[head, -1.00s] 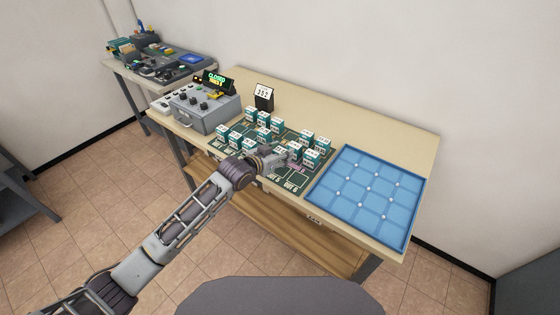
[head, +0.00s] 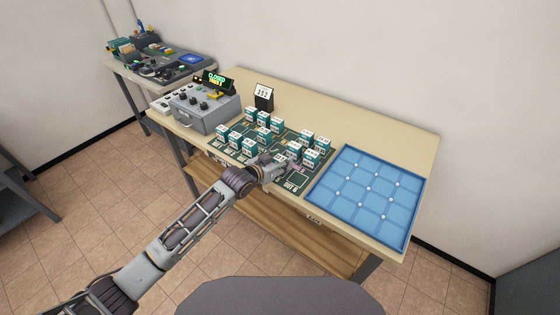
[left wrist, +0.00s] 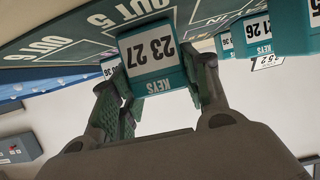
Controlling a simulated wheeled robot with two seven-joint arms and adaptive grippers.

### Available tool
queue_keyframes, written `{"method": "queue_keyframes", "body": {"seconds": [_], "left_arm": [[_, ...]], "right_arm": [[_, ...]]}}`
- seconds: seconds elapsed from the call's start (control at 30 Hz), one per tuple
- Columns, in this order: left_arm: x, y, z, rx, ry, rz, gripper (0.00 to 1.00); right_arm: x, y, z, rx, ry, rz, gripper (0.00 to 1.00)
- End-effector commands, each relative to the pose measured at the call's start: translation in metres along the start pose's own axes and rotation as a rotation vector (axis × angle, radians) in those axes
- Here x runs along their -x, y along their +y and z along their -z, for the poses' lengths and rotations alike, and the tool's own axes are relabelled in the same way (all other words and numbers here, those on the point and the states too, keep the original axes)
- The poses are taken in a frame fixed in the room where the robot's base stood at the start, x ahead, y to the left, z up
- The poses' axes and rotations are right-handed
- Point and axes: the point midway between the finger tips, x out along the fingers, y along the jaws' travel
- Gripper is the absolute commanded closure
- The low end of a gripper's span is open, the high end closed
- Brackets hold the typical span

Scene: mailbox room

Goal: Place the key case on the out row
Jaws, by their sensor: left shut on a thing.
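My left gripper (head: 285,161) is over the front part of the dark green mat (head: 300,181) in the head view. In the left wrist view the gripper (left wrist: 162,90) is shut on a teal key case (left wrist: 153,55) with a white label reading 23 27. The held case is beside the printed OUT 5 mark (left wrist: 118,17), with OUT 6 (left wrist: 45,46) further left. I cannot tell whether the case touches the mat. In the head view the gripper mostly hides the held case. My right gripper is not in view.
Several other key cases (head: 249,146) stand on the mat, some behind the gripper. A blue tray (head: 329,197) is at the right. A grey control box (head: 205,113) with a CLOSED display is at the left, and a small number card (head: 264,96) stands behind.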

Motion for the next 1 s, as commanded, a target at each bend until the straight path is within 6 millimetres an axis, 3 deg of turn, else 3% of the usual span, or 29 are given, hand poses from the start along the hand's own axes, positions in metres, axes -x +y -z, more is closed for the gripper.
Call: {"method": "queue_keyframes", "body": {"seconds": [0.03, 0.07, 0.23, 0.63, 1.0], "left_arm": [[-0.001, 0.0, -0.001, 0.0, 0.0, 0.0, 0.8], [-0.001, 0.0, -0.002, 0.0, 0.0, 0.0, 0.53], [-0.001, 0.0, -0.001, 0.0, -0.001, 0.0, 0.32], [0.0, 0.0, 0.0, 0.0, 0.0, 0.0, 0.32], [0.021, 0.0, 0.001, 0.0, -0.001, 0.0, 0.32]], "right_arm": [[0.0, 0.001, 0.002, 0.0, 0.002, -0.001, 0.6], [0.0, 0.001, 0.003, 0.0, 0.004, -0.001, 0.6], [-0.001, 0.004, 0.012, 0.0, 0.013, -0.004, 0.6], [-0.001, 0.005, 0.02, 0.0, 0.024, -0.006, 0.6], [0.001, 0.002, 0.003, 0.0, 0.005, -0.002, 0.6]]}}
